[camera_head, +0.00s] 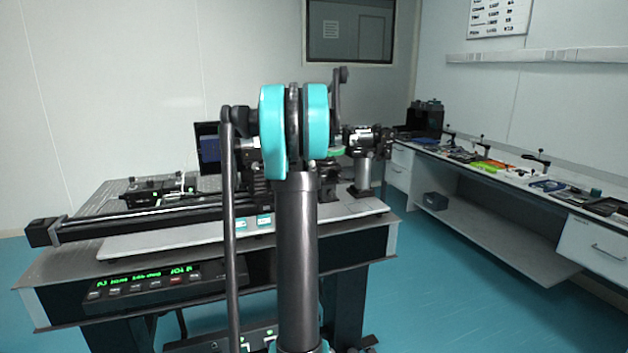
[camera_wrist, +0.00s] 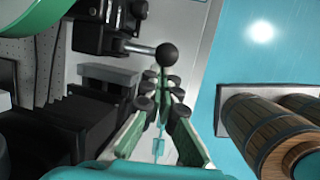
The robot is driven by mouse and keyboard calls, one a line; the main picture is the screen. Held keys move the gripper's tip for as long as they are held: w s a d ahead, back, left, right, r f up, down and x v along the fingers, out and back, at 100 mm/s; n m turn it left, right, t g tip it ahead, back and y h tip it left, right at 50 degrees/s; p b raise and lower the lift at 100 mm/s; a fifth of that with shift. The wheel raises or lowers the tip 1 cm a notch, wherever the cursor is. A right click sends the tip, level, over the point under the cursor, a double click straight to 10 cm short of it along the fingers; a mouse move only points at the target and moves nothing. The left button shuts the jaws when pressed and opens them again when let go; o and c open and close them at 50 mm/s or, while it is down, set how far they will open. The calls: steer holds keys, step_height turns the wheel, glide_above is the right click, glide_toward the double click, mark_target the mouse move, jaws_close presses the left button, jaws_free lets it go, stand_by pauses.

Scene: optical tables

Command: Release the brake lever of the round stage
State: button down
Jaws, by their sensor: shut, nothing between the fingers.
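In the wrist view, a black ball knob (camera_wrist: 166,55) sits on the end of a short metal rod (camera_wrist: 137,48) that comes out of a black block (camera_wrist: 100,28). It looks like a lever, but I cannot tell for sure that it is the brake lever. My gripper (camera_wrist: 164,88) is shut and empty. Its tips point up the picture, just below the knob; I cannot tell whether they touch it. A green curved rim (camera_wrist: 20,16) at the upper left may be part of the round stage. In the head view, my arm hides the gripper and the lever.
The optical table (camera_head: 382,248) carries a long black rail (camera_head: 140,220) and a post-mounted device (camera_head: 362,165). A control box with green digits (camera_head: 150,285) hangs at its front edge. A side bench (camera_head: 500,178) with tools stands right. Teal floor between them is free.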

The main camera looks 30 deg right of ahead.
steer(key=shift+w+d+r+g, duration=0.15)
steer(key=shift+r+g, duration=0.25)
steer(key=shift+g, duration=0.4)
steer(key=shift+w+r, duration=0.3)
steer(key=shift+r, duration=0.2)
stand_by(0.8)
steer(key=shift+r, duration=0.85)
steer(key=a+f, duration=0.2)
steer(key=a, duration=0.2)
step_height(320, 180, up, 9)
steer(key=w+a, duration=0.1)
steer(key=w, duration=0.1)
steer(key=shift+w+a, duration=0.3)
steer(key=shift+w, duration=0.1)
